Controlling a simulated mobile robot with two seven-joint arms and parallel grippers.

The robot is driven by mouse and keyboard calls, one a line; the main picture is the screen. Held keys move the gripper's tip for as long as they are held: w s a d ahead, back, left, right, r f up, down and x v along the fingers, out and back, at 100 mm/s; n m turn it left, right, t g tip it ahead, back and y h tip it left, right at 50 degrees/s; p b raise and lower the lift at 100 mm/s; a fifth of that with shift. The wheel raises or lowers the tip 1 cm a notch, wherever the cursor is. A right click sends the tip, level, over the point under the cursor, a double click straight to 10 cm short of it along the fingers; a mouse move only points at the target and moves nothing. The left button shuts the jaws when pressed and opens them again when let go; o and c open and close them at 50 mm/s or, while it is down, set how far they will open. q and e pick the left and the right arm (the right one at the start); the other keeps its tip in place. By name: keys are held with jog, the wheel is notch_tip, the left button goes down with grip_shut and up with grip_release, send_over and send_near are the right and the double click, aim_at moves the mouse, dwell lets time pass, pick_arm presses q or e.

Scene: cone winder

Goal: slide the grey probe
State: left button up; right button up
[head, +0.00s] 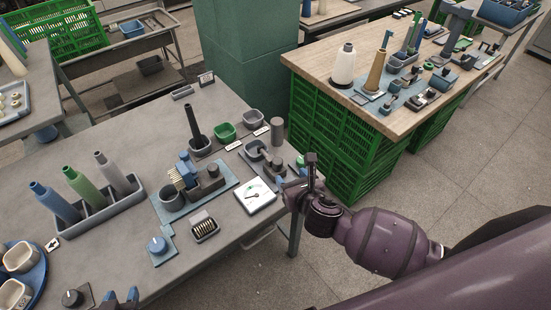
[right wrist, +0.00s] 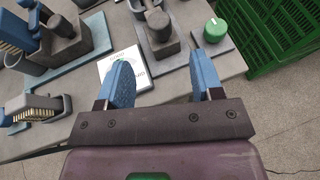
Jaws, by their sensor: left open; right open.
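A small grey gauge stand (right wrist: 172,62) lies between and beyond the fingers of my right gripper (right wrist: 163,72) in the right wrist view. I cannot tell for certain which grey part is the probe. A white dial card (right wrist: 116,66) lies left of the stand and also shows in the head view (head: 256,195). My right gripper is open and empty at the table's right edge. My left gripper (head: 122,299) is open at the bottom edge, partly cut off.
A blue-grey plate (head: 222,184) with a cup and pins stands left of the dial card. A grey tray (head: 109,207) holds several coloured cones. Green crates (head: 343,152) stand under the wooden bench at the right. The grey tabletop (head: 115,255) is bare in places.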

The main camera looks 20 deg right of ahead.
aim_at(280, 164)
pick_arm(q)
jog(key=shift+w+f+b, duration=0.2)
jog(key=shift+f+b, duration=0.5)
pick_arm(e)
jog(key=x, duration=1)
jog(key=shift+f, duration=0.1)
pick_arm(q)
jog(key=shift+f, duration=0.1)
pick_arm(e)
jog(key=shift+w+a+f, duration=0.1)
jog(key=shift+w+f, duration=0.05)
jog(key=shift+w, duration=0.3)
pick_arm(q)
jog(key=shift+s+a, duration=0.1)
jog(key=shift+s, duration=0.05)
pick_arm(e)
jog(key=shift+c, duration=0.3)
